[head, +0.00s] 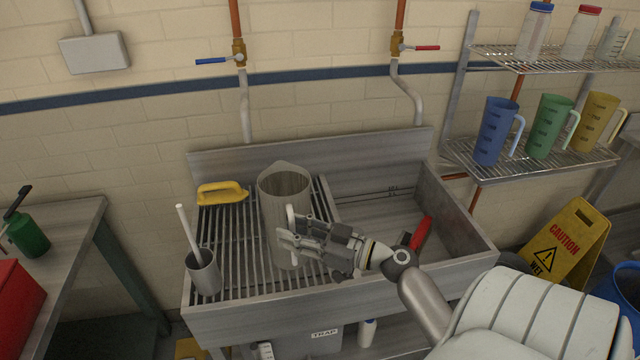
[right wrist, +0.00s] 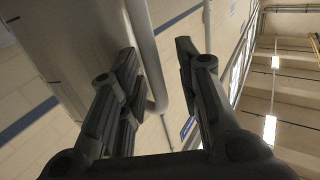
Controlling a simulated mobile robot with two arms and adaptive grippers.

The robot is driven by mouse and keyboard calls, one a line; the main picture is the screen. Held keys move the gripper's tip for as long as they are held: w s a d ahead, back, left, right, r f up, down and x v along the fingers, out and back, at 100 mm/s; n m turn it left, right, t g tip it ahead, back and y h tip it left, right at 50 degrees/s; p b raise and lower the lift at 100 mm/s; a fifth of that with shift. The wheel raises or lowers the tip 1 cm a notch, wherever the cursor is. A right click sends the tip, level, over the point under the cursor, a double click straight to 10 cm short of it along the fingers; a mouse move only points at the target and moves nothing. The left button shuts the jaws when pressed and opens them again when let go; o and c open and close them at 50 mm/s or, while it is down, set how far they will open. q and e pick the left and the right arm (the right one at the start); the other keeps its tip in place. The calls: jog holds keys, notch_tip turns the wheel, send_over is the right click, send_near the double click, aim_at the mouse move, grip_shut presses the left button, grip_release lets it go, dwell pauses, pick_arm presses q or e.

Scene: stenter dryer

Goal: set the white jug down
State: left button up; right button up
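The white jug (head: 284,190), which looks grey-white here, appears to stand upright on the slatted drainboard (head: 235,270) of the sink. Its handle faces me. My right gripper (head: 287,238) is at the handle, in front of the jug's body, and hides part of its lower side. In the right wrist view the jug's body (right wrist: 70,40) is on the left and its handle (right wrist: 147,50) runs between the two fingers. The fingers (right wrist: 158,62) are spread, with a clear gap between the handle and the right finger. My left gripper is not in view.
A yellow-handled brush (head: 222,193) lies behind left of the jug. A grey cup (head: 204,273) with a white stick stands at front left. The basin (head: 385,205) is to the right. Blue, green and yellow jugs (head: 497,130) stand on a wire shelf (head: 530,163).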

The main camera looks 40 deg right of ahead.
jog(key=b+v, duration=0.4)
jog(key=v, duration=0.7)
jog(key=shift+s+b, duration=0.2)
jog(key=shift+b, duration=0.1)
jog(key=shift+d, duration=0.1)
